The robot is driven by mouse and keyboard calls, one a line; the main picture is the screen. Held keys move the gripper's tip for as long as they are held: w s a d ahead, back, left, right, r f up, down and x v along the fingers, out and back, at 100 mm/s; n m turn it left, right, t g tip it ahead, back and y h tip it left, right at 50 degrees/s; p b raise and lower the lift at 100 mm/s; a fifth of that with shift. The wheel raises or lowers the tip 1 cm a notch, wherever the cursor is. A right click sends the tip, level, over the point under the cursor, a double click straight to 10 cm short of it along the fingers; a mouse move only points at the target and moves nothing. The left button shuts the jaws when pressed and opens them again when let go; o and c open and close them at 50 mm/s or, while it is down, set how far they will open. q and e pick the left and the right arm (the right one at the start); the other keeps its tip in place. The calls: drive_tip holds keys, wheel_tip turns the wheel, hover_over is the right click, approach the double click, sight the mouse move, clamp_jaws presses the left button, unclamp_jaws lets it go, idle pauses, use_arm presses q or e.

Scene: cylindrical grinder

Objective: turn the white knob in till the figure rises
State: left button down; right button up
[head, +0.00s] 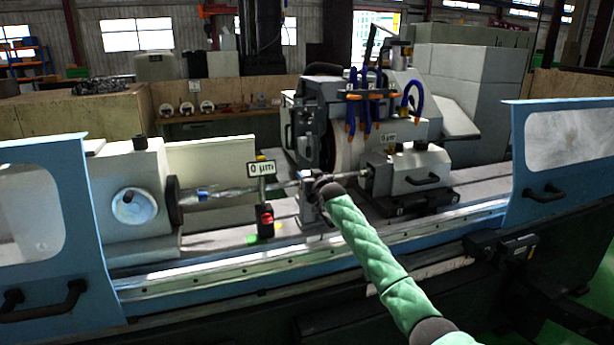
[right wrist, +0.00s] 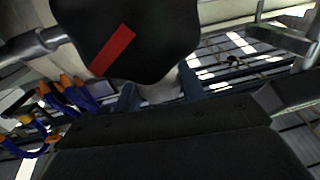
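My right arm reaches from the lower right of the head view to the steady rest (head: 310,205) around the workpiece bar (head: 225,196). My right gripper (head: 322,188) is at the top of that rest; its fingers are too small and dark to read. A sign reading 0 µm (head: 262,168) stands just left of it, above a small black box with a red top (head: 264,217). In the right wrist view a black rounded part with a red stripe (right wrist: 125,45) is close ahead, with a pale stem beneath. I cannot make out the white knob for certain. My left gripper is out of view.
The headstock (head: 130,190) is left and the tailstock (head: 420,168) right of the rest. Blue-and-orange coolant hoses (head: 368,100) hang behind my gripper. Blue guard doors stand left (head: 50,235) and right (head: 565,150). The front rail is mostly bare.

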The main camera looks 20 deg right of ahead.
drive_tip(key=shift+c, duration=1.4)
